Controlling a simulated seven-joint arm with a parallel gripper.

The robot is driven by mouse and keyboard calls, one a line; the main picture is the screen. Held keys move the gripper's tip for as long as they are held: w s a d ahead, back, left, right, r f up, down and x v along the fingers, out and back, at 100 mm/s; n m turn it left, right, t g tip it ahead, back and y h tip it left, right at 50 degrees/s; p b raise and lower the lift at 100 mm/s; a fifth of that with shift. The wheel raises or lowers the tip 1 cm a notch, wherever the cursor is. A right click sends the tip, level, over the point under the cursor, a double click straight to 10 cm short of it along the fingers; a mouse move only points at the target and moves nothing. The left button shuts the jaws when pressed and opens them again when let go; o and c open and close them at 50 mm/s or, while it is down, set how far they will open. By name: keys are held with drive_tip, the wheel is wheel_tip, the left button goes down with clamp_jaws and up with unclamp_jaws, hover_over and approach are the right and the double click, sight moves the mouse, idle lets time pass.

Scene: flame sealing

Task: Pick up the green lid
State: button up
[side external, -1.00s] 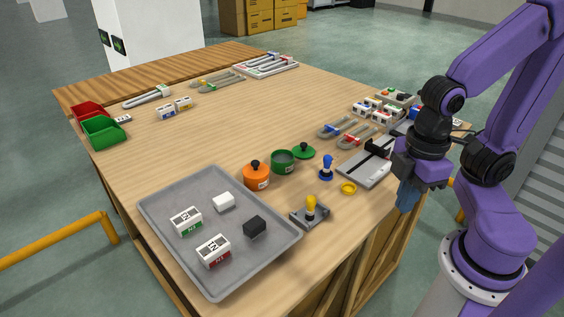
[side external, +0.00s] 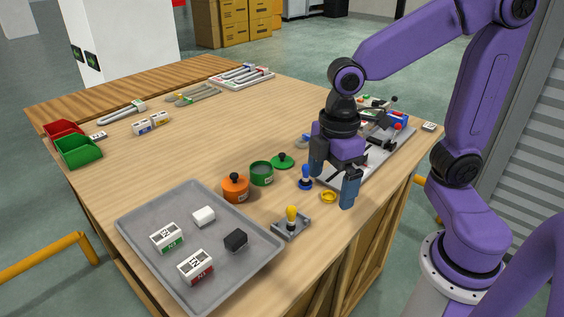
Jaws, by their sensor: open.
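The green lid (side external: 283,161) lies flat on the wooden table, with a small dark green knob on top. It is behind and to the right of the open green pot (side external: 261,174). My gripper (side external: 333,186) is open and empty, with its fingers pointing down above the table. It is to the right of the lid and nearer the front edge, beside the blue-handled stamp (side external: 305,177) and the yellow ring (side external: 328,196). Nothing is between its fingers that I can make out.
An orange lidded pot (side external: 236,188) stands left of the green pot. A yellow-handled stamp on a grey base (side external: 291,223) and a grey tray (side external: 140,222) with small blocks are in front. The table's middle left is clear. My arm hides part of the equipment at right.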

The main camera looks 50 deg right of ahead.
drive_tip(key=w+n, duration=0.1)
drive_tip(key=w, duration=1)
drive_tip(key=n, duration=0.3)
hover_over(282, 154)
wheel_tip(282, 154, down, 3)
drive_tip(key=f, duration=1.1)
drive_tip(key=shift+s+d+f, duration=0.15)
drive_tip(key=shift+d+f, duration=0.1)
drive_tip(key=shift+d, duration=0.05)
drive_tip(key=shift+a+f, duration=0.15)
drive_tip(key=shift+f, duration=1.25)
drive_tip(key=shift+a+f, duration=0.15)
drive_tip(key=shift+f, duration=1.25)
drive_tip(key=c, duration=0.9)
